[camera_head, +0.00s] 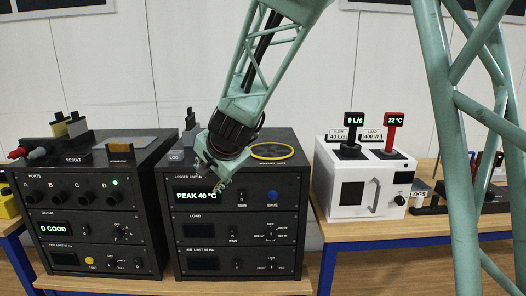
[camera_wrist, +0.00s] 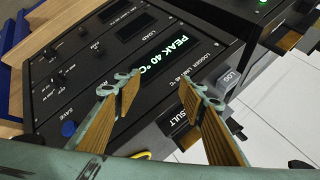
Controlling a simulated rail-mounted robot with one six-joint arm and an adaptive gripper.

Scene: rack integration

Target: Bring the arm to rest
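My gripper (camera_head: 213,170) hangs in front of the upper part of the middle black rack unit (camera_head: 200,219), close to its "PEAK 40 °C" display (camera_head: 197,195). In the wrist view my gripper (camera_wrist: 159,87) has its two wood-coloured fingers spread apart, with nothing between them. The same display (camera_wrist: 165,50) shows beyond the fingertips, tilted in the picture. I cannot tell whether the gripper touches the unit. My arm comes down from the top of the head view and hides part of the unit's top.
A left black unit (camera_head: 88,222) reads "D GOOD". A white box (camera_head: 356,187) at right carries "0 L/s" (camera_head: 354,118) and "22 °C" (camera_head: 393,119) displays. A yellow ring (camera_head: 272,151) lies on the middle unit. A "LOG" block (camera_wrist: 228,79) shows near the fingers.

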